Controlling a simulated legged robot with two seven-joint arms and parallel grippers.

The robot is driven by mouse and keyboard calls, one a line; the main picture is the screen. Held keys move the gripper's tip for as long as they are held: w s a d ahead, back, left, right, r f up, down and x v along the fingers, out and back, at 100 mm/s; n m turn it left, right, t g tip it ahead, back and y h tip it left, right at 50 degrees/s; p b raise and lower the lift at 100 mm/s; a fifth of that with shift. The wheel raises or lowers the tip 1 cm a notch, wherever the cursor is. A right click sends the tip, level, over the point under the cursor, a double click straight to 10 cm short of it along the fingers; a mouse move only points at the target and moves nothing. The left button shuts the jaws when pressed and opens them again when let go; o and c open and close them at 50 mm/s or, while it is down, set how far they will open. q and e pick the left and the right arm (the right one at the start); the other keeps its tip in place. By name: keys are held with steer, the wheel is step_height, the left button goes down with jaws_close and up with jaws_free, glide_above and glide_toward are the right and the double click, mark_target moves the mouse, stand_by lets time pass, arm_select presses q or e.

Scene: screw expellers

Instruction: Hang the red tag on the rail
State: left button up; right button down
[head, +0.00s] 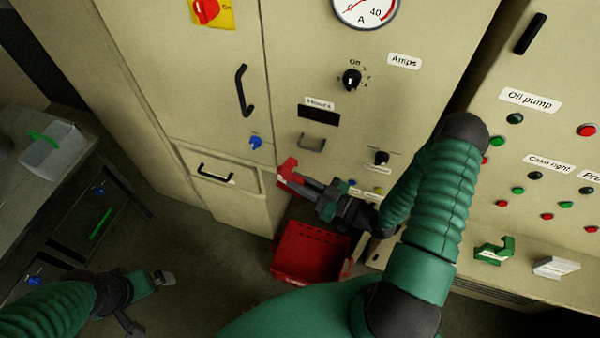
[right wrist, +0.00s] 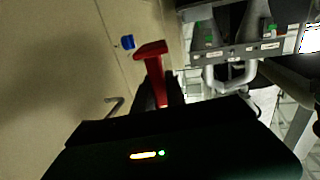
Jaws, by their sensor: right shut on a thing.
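The red tag (head: 289,172) is held at the tips of my right gripper (head: 308,184), in front of the beige cabinet. In the right wrist view the tag (right wrist: 153,70) stands up from the jaws with a wider, hook-like top. A small grey bracket-like rail (head: 312,143) sits on the cabinet front below a dark display, above and right of the tag. The tag looks apart from it. My left gripper (head: 160,281) is low at the left, away from the cabinet; its jaw opening is unclear.
A red bin (head: 312,250) stands below my right gripper. A blue knob (head: 256,142) and a black drawer handle (head: 215,174) stick out to the left. A grey bench (head: 25,190) with a pale tray (head: 52,150) is at far left. Button panels fill the right.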

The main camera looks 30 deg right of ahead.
steer(key=shift+w+d, duration=0.15)
arm_select(q)
steer(key=b+x, duration=0.2)
steer(key=shift+s+f+b, duration=0.15)
steer(key=shift+f+b, duration=0.15)
arm_select(e)
steer(key=w+d+f, duration=0.2)
steer(key=w+d, duration=0.1)
steer(key=d, duration=0.5)
steer(key=shift+w, duration=0.35)
steer(key=shift+r, duration=0.1)
steer(key=c, duration=1.3)
jaws_free()
steer(key=shift+a, duration=0.15)
